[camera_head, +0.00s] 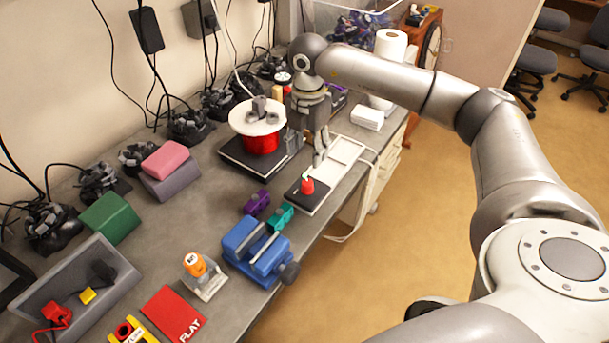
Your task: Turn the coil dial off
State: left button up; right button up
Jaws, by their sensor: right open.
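The red dial (307,187) stands on a small black plate at one end of a white-edged control unit (342,150), near the bench's front edge. Which way the dial points is too small to tell. A red coil (262,144) with a white top flange sits on a black base behind and left of the dial. My right gripper (318,162) points down just above and behind the dial, with its jaws open. Its fingers look close to the dial, but I cannot tell whether they touch it. My left gripper is not in view.
A blue vise (258,252), a teal block (280,217) and a purple block (256,203) lie nearer than the dial. An orange-topped bottle (195,265) stands left of the vise. Chargers with cables line the wall. The floor (400,240) right of the bench is clear.

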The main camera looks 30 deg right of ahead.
aim_at(307, 182)
notch_tip(307, 182, down, 9)
jog(key=p, duration=0.3)
jog(key=shift+s, duration=0.1)
jog(key=shift+f, duration=0.8)
jog(key=c, duration=1.1)
